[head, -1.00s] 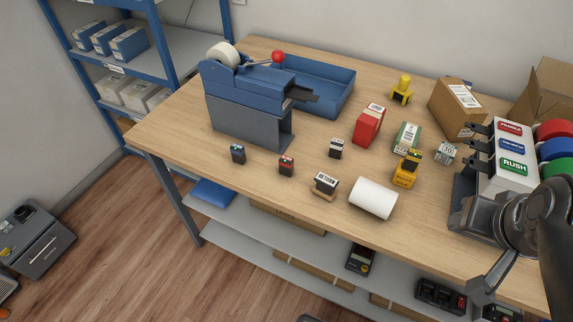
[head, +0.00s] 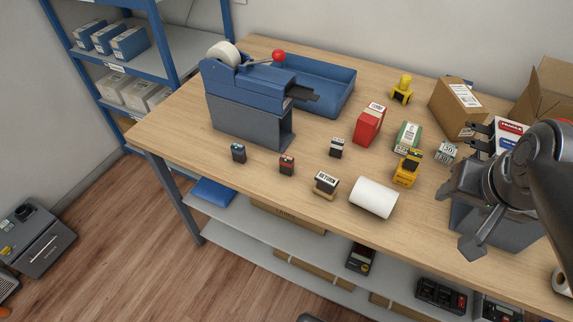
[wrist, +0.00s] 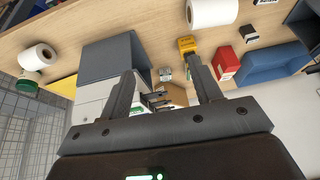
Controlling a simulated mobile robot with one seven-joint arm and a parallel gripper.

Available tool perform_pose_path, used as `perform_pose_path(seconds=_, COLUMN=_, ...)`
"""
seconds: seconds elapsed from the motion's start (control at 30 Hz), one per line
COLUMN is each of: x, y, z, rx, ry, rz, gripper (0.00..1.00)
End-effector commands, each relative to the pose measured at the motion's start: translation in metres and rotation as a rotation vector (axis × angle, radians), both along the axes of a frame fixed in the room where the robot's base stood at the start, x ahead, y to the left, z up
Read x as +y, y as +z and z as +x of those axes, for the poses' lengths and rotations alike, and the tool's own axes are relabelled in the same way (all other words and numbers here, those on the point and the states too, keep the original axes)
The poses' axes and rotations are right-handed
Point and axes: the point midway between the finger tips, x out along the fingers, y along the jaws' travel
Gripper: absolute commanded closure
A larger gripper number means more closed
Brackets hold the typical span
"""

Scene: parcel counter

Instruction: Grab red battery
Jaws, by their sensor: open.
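The red battery (head: 287,164) is a small dark block with a red band, standing upright on the counter near its front edge. It stands between a blue-banded battery (head: 238,153) on its left and a white-and-black one (head: 336,148) on its right. I cannot make out the red battery in the wrist view. My gripper (wrist: 161,66) is open, with nothing between its two fingers.
A red box (head: 369,125), yellow stamp (head: 407,169) and carton (head: 458,108) are farther right. Bare wood surrounds the battery.

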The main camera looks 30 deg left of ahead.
Motion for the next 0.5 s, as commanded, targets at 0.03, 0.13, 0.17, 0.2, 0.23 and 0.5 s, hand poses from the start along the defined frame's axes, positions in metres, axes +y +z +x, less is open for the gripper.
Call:
perform_pose_path(seconds=0.03, x=0.014, y=0.002, z=0.013, rx=0.026, ry=0.013, rz=0.007, gripper=0.42)
perform_pose_path(seconds=0.13, x=0.040, y=0.006, z=0.036, rx=0.072, ry=0.019, rz=0.021, gripper=0.42)
perform_pose_path(seconds=0.17, x=0.048, y=0.006, z=0.042, rx=0.085, ry=0.022, rz=0.024, gripper=0.42)
perform_pose_path(seconds=0.2, x=0.060, y=0.007, z=0.051, rx=0.102, ry=0.024, rz=0.029, gripper=0.42)
perform_pose_path(seconds=0.23, x=0.069, y=0.007, z=0.057, rx=0.115, ry=0.024, rz=0.031, gripper=0.42)
perform_pose_path(seconds=0.5, x=0.164, y=-0.007, z=0.102, rx=0.233, ry=0.034, rz=0.035, gripper=0.42)
